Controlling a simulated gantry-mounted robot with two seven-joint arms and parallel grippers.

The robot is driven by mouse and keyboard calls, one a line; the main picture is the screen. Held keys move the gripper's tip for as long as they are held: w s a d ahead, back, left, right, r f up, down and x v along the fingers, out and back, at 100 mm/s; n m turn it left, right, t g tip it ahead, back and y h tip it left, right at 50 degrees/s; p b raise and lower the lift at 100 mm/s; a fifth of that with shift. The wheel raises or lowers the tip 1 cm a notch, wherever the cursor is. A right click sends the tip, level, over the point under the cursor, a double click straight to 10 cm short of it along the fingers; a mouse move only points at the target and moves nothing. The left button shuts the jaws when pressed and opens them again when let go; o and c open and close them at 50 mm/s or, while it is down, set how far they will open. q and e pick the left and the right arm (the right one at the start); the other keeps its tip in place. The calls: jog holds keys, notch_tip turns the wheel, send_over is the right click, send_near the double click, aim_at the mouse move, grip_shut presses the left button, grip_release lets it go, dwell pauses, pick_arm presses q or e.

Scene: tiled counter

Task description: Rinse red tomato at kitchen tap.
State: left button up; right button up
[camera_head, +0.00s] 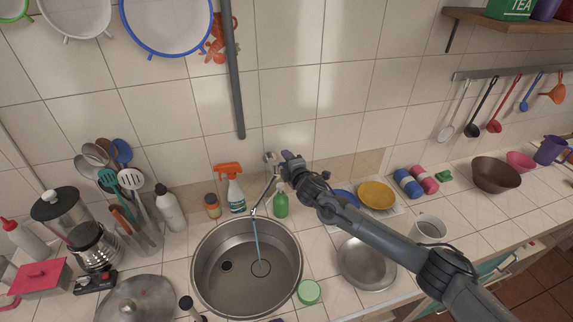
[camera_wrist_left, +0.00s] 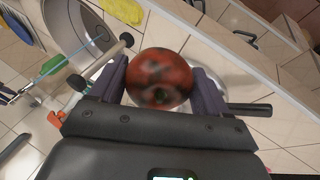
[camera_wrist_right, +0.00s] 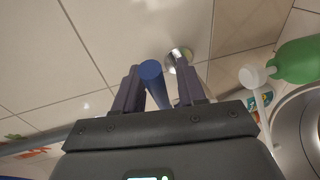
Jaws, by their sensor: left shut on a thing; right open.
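The red tomato (camera_wrist_left: 160,78), with dark blotches, is between the fingers of my left gripper (camera_wrist_left: 158,70), which is shut on it. The tomato is not visible in the head view. The tap (camera_head: 262,195) stands behind the round steel sink (camera_head: 205,285), and a thin blue water stream (camera_head: 257,240) falls into the bowl. The stream (camera_wrist_left: 52,68) also shows at the left of the left wrist view. My right gripper (camera_head: 287,158) is open by the top of the tap. In the right wrist view, a blue rod (camera_wrist_right: 153,80) appears between its fingers; contact is unclear.
An orange-topped spray bottle (camera_head: 236,195) and a green soap bottle (camera_head: 281,203) stand behind the sink. A metal lid (camera_head: 137,300) lies left of it. A green round item (camera_head: 309,292), a steel plate (camera_head: 367,263) and a white mug (camera_head: 429,229) are to the right.

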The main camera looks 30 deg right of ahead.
jog(key=shift+s, duration=0.1)
pick_arm(q)
notch_tip(320, 180, down, 2)
jog(key=shift+f+b, duration=0.25)
jog(key=shift+b, duration=1)
pick_arm(e)
jog(key=v, duration=1.1)
jog(key=shift+s, duration=0.35)
jog(key=shift+a+r, duration=0.1)
jog(key=shift+a, duration=0.05)
